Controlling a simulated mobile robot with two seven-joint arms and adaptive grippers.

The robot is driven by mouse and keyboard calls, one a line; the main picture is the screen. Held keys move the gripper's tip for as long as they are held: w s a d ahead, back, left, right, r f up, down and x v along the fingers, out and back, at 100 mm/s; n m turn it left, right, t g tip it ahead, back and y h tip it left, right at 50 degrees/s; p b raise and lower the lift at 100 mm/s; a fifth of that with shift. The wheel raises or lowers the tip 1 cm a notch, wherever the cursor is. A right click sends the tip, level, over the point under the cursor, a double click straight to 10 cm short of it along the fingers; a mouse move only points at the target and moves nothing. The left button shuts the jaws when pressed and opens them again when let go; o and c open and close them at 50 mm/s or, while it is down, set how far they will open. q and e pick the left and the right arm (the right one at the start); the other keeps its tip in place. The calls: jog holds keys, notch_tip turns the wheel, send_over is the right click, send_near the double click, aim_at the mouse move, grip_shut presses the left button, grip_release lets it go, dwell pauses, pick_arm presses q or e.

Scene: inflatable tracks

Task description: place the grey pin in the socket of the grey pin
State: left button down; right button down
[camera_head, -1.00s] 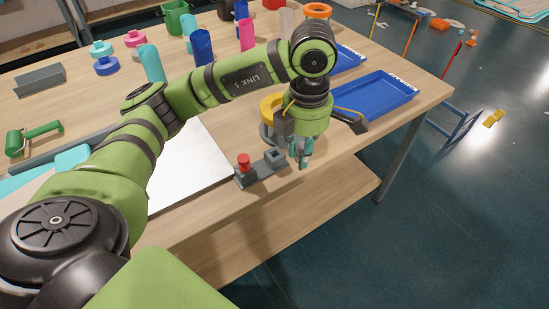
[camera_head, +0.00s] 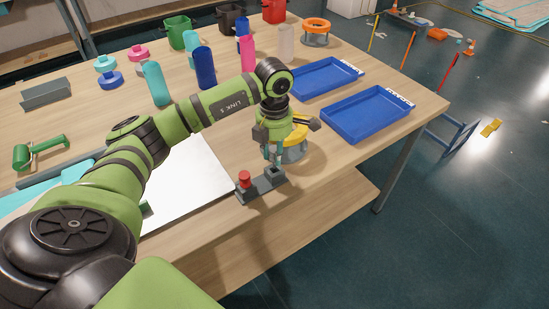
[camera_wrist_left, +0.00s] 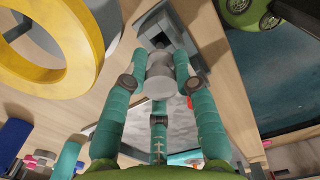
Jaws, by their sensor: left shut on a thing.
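The grey pin (camera_wrist_left: 160,77) is held between the teal fingers of my left gripper (camera_wrist_left: 158,86) in the left wrist view. The gripper also shows in the head view (camera_head: 273,156), above the far right end of the dark grey socket block (camera_head: 262,187). In the left wrist view the block (camera_wrist_left: 187,45) shows a dark square opening just beyond the pin. I cannot tell whether the pin touches the block. A red pin (camera_head: 244,179) stands upright at the block's left end. In the head view the grey pin is not clearly visible. My right gripper is out of view.
A yellow ring (camera_head: 297,133) on a grey stand is right beside the gripper. Two blue trays (camera_head: 366,132) lie to the right. A white sheet (camera_head: 190,184) lies left of the block. Bottles, including a dark blue one (camera_head: 204,68), stand farther back.

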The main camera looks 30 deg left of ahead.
aim_at(274, 168)
pick_arm(q)
notch_tip(274, 168, down, 3)
jog(key=shift+s+f+p, duration=0.1)
jog(key=shift+f+p, duration=0.1)
jog(key=shift+p, duration=0.45)
jog(key=shift+f, duration=0.15)
jog(key=shift+f, duration=0.1)
jog(key=shift+f+b, duration=0.15)
jog(key=shift+b, duration=0.2)
jog(key=c, duration=1)
grip_release()
jog(key=shift+r+p, duration=0.45)
notch_tip(274, 168, up, 10)
jog(key=b, duration=0.3)
jog(key=shift+r+b, duration=0.2)
jog(key=shift+b, duration=0.2)
jog(key=shift+r, duration=0.65)
